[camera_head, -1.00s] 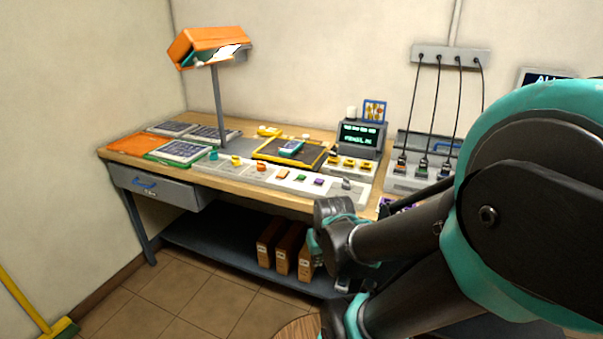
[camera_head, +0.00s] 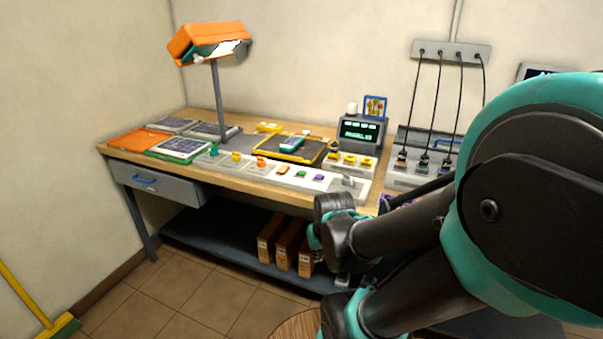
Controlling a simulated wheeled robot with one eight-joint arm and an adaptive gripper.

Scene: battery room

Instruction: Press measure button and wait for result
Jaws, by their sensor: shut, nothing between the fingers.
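A dark tester box (camera_head: 360,134) with a green-lit screen stands at the back right of the bench. Its text is too small to read. A strip of yellow buttons (camera_head: 350,159) lies in front of it. A pale control panel (camera_head: 257,168) runs along the bench's front edge. It carries teal, yellow, orange, green and purple buttons and a grey lever-like part (camera_head: 348,181) at its right end. No label marks a measure button legibly. A teal handheld device (camera_head: 291,144) lies on a black mat with a yellow border (camera_head: 311,157).
An orange lamp (camera_head: 209,41) stands on the bench's left. Solar panels (camera_head: 181,149) lie there. Cables hang from a wall strip (camera_head: 451,53) into a grey unit (camera_head: 405,180). Brown binders (camera_head: 288,245) stand on the lower shelf. A broom (camera_head: 62,326) leans at lower left.

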